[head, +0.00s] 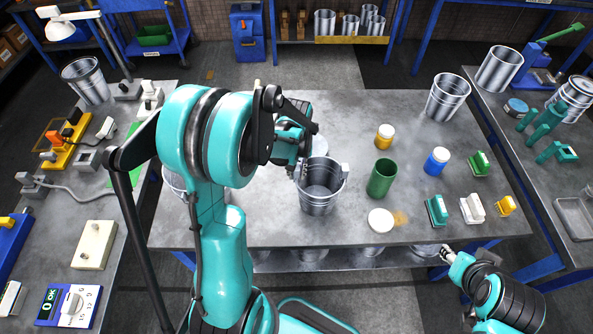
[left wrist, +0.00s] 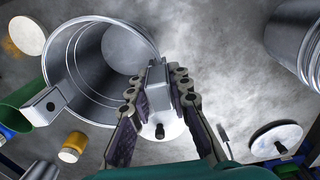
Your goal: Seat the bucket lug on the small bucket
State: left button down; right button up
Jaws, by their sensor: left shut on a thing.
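The small bucket (head: 318,205) is a shiny metal pail standing upright and open on the grey table (head: 270,225). In the left wrist view, the bucket (left wrist: 90,95) shows its open mouth. One grey lug (head: 345,171) sits at its right rim; it also shows in the left wrist view (left wrist: 45,106). My left gripper (head: 298,172) is at the opposite side of the rim, shut on a grey block-shaped bucket lug (left wrist: 157,82). This held lug is close to the bucket's wall; I cannot tell whether they touch. My right gripper (head: 447,252) is low by the table's front edge, its fingers unclear.
A green cup (head: 382,178), a white disc (head: 381,220), an orange jar (head: 384,136) and a blue jar (head: 436,161) stand right of the bucket. A larger pail (head: 446,96) is at the back right. Another pail (head: 174,181) is partly behind my left arm.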

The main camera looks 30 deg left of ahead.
pick_arm(q)
jog(key=shift+f, duration=0.4)
jog(key=c, duration=1.3)
grip_release()
notch_tip(320, 180, up, 12)
jog(key=shift+r, duration=0.1)
jog(key=shift+d+b, duration=0.1)
jog(key=shift+b, duration=0.25)
